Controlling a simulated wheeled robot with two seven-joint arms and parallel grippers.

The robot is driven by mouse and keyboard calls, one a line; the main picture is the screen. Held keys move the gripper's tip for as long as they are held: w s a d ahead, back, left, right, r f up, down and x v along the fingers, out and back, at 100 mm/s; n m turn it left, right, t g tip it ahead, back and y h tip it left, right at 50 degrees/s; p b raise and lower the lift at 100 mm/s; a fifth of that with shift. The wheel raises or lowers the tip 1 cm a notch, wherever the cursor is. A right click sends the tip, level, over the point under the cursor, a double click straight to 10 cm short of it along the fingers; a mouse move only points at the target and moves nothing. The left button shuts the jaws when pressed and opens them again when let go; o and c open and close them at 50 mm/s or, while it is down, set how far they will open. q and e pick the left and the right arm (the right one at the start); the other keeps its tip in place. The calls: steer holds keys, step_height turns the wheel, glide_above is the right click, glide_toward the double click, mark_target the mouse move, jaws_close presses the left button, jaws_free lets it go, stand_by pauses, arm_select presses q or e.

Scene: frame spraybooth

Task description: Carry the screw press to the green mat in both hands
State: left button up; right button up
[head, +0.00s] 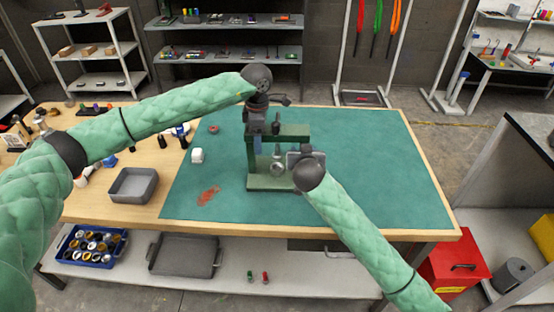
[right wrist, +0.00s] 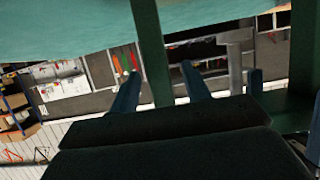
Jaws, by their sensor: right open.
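The screw press (head: 272,183) is a dark green frame with a flat base, an upper crossbeam and a dark screw. It stands upright on the large green mat (head: 385,160) on the table. My left gripper (head: 257,118) is at the top left of the press; its fingers are too dark and covered to read. My right gripper (head: 296,158) is at the press's right side and hides part of it. In the right wrist view, its fingers (right wrist: 160,92) are apart, with a green post of the press (right wrist: 150,45) showing between them; contact is unclear.
A grey tray (head: 133,185), a white item (head: 197,155) and a reddish patch (head: 208,196) lie left of the press. Small tools crowd the table's left end. The mat's right half is clear. A red box (head: 455,262) stands at the table's right front.

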arm_select(q)
steer(key=shift+f, duration=0.8)
arm_select(e)
steer(key=shift+x, duration=0.75)
arm_select(q)
steer(key=c, duration=1)
arm_select(e)
steer(key=c, duration=1)
arm_select(q)
jaws_close()
arm_select(e)
jaws_close()
